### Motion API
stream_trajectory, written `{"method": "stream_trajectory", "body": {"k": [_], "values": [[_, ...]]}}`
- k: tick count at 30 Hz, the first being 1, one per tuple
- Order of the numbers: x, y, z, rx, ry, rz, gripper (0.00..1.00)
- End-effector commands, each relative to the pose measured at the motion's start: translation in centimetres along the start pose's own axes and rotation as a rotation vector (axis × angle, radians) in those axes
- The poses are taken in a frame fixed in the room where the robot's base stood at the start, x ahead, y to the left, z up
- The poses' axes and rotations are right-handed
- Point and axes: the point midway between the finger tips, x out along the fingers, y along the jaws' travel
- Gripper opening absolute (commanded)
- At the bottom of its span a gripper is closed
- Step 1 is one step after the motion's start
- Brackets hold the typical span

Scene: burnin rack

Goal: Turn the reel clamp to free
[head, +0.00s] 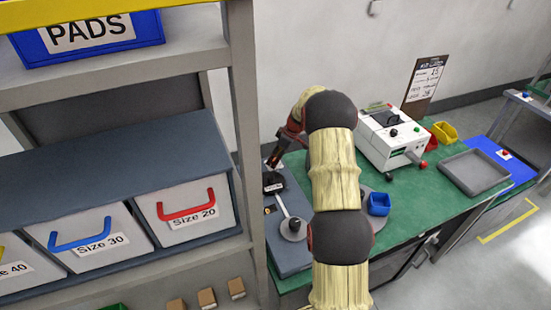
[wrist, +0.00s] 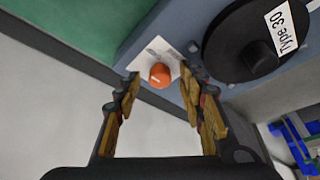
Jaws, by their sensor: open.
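An orange knob (wrist: 159,76), which looks like the reel clamp, sits on a white plate (wrist: 156,53) on a blue-grey base (wrist: 193,22). A short pale mark shows on its face; the lettering on the plate is too small to read. In the wrist view my gripper (wrist: 160,88) is open, with one finger to each side of the knob and clear gaps; I cannot tell how near it is in depth. A black reel (wrist: 232,42) labelled "Type 30" lies to the right. In the head view my arm hides the knob, with my gripper (head: 273,160) near the base's back end.
In the head view a grey disc (head: 293,229) with a black knob stands at the base's front. A shelf post (head: 242,90) rises left of my arm.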

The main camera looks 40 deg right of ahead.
Motion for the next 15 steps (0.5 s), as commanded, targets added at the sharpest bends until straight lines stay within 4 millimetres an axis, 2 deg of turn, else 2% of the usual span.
{"method": "stream_trajectory", "body": {"k": [15], "values": [[-0.01, -0.01, 0.01, 0.000, 0.000, 0.000, 0.13]]}}
